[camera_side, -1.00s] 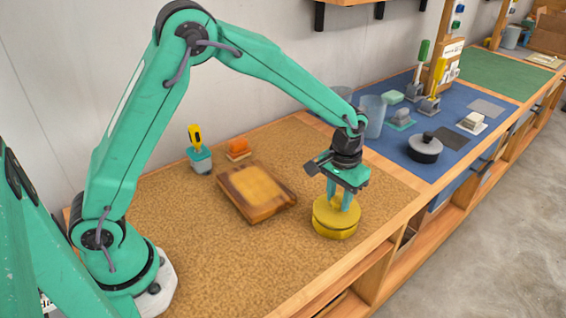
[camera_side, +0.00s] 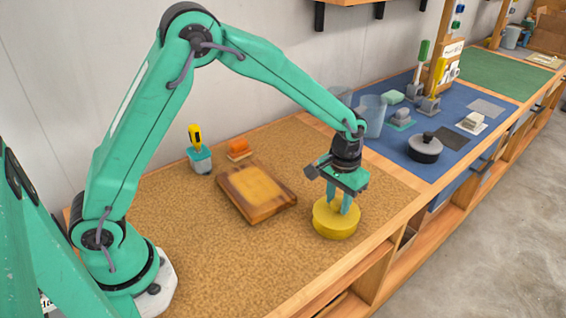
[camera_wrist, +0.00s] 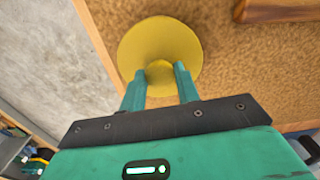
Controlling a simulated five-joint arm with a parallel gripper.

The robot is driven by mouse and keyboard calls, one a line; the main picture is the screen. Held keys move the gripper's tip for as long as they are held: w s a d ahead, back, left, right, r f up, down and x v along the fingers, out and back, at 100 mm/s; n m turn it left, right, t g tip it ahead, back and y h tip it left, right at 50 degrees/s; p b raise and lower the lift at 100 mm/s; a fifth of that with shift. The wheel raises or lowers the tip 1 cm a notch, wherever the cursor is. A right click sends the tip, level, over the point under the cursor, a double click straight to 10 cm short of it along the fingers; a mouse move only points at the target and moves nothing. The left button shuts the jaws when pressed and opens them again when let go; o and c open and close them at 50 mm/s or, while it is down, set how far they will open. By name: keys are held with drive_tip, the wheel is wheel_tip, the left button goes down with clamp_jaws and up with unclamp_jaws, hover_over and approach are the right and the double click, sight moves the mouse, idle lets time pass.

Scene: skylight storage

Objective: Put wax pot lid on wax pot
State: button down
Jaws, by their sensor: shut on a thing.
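The wax pot (camera_side: 336,231) is a low, round yellow pot on the tan cork mat near the bench's front edge. The yellow wax pot lid (camera_side: 323,208) lies level on top of it, and I see no clear gap or seam between them. My gripper (camera_side: 343,207) points down over the pot, shut on the lid's knob. In the wrist view, the round yellow lid (camera_wrist: 138,43) fills the space ahead of my gripper (camera_wrist: 160,78), with the knob between the fingertips. The lid covers the pot's opening.
A wooden block with a yellowish top (camera_side: 257,189) lies left of the pot. A teal holder with a yellow-handled tool (camera_side: 199,158) and an orange block (camera_side: 238,148) stand behind it. A dark lidded pot (camera_side: 424,150) sits on the blue mat. The front cork is clear.

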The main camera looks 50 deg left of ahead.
drive_tip(key=c, duration=0.9)
unclamp_jaws()
drive_tip(key=shift+c, duration=0.2)
drive_tip(key=shift+r, duration=0.35)
drive_tip(key=shift+r, duration=0.35)
drive_tip(key=shift+r, duration=0.35)
drive_tip(key=shift+r, duration=0.35)
drive_tip(key=shift+r, duration=0.7)
drive_tip(key=shift+r, duration=0.35)
drive_tip(key=shift+r, duration=0.7)
